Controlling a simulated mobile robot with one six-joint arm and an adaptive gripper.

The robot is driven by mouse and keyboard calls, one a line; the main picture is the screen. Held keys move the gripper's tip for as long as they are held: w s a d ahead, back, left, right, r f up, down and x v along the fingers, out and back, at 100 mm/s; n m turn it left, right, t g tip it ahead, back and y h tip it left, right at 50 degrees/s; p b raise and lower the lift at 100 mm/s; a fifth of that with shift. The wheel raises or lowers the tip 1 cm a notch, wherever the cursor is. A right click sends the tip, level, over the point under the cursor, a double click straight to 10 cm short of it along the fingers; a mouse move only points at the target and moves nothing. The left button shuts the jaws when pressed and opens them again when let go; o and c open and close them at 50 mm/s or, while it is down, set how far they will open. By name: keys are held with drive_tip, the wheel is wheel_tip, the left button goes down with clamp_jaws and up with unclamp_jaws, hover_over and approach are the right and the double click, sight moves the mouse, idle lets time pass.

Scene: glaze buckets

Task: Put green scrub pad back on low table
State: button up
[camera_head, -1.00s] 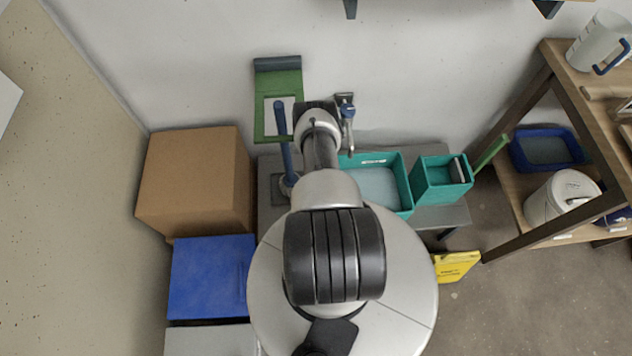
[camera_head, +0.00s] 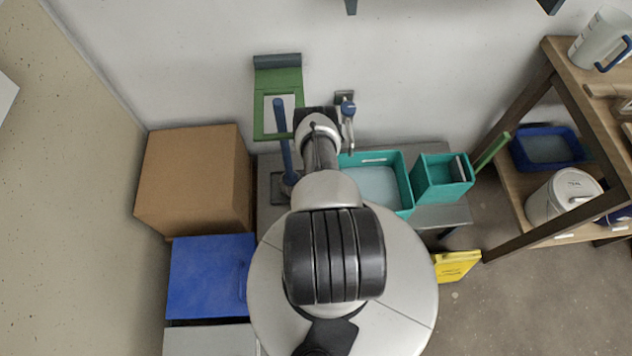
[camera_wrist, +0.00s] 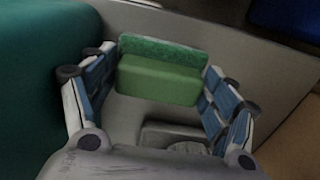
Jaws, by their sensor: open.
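The green scrub pad (camera_wrist: 158,80) shows in the wrist view, with a darker rough layer along its far side and a lighter green body. It lies between the spread fingers of my gripper (camera_wrist: 160,86), over a grey surface. The fingers are open on both sides of it, and I cannot tell whether either touches it. In the head view my arm hides the gripper and the pad. The low table (camera_head: 437,216) is grey and stands against the wall, partly covered by my arm and base.
A teal basin (camera_head: 403,187) and a smaller teal bin (camera_head: 442,178) stand on the low table. A cardboard box (camera_head: 195,185) and a blue box (camera_head: 208,275) stand left. A wooden shelf (camera_head: 520,192) and a yellow item (camera_head: 457,266) are right. A teal wall (camera_wrist: 35,100) is close in the wrist view.

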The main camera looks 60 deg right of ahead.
wheel_tip(320, 180, up, 12)
drive_tip(key=p, duration=0.5)
drive_tip(key=shift+r, duration=0.1)
